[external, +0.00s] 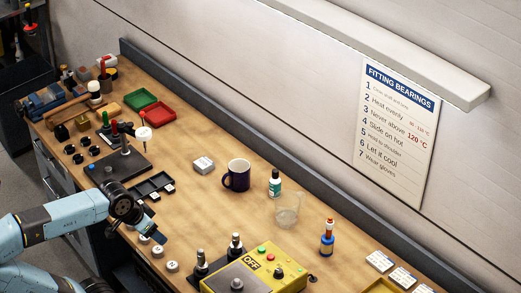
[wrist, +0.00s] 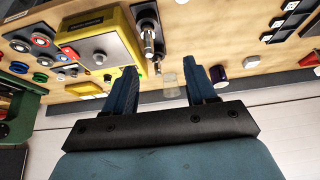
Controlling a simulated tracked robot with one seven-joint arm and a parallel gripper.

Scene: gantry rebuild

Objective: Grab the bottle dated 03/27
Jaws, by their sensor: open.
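A small bottle (external: 275,184) with a dark cap, white body and green label stands upright between the dark mug and the clear glass beaker in the external view. Any date on it is too small to read. A blue pot (external: 327,243) with an orange-red upper part stands further right; I cannot tell whether it is a bottle or carries a date. My gripper (external: 150,232) is open and empty near the table's front edge, well apart from both. Its two fingers (wrist: 160,82) show in the wrist view, where I cannot make out the bottle.
The dark mug (external: 237,175) and clear beaker (external: 287,211) flank the bottle. A yellow control box (external: 262,262) and metal posts stand at the front right. A dark compartment tray (external: 152,185) lies behind my gripper. Bare wood (external: 205,205) lies between my gripper and the mug.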

